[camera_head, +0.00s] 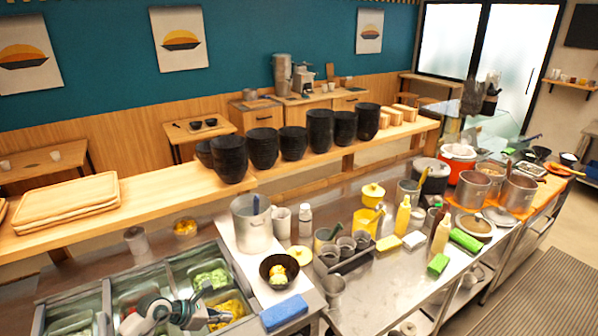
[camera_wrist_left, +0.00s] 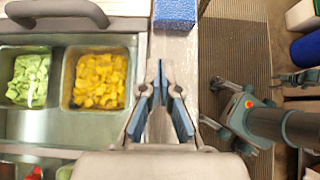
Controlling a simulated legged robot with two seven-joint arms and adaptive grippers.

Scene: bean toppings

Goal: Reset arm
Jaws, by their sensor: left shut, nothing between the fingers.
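My left gripper (camera_head: 208,318) is at the bottom of the head view, over the front of the topping trays. In the left wrist view its fingers (camera_wrist_left: 160,68) meet at the tips, shut and empty, over the counter strip beside the tray unit. A tray of yellow cubes (camera_wrist_left: 100,80) and a tray of green pieces (camera_wrist_left: 28,78) lie to its left. The dark bowl (camera_head: 267,266) with yellow and pale food stands on the counter, apart from the gripper.
A blue sponge (camera_head: 284,312) lies right of the left gripper; it also shows in the wrist view (camera_wrist_left: 175,12). A metal pot (camera_head: 252,228), a yellow bottle (camera_head: 403,215) and a cup rack (camera_head: 345,262) stand on the counter. Stacked black bowls (camera_head: 262,147) line the raised shelf.

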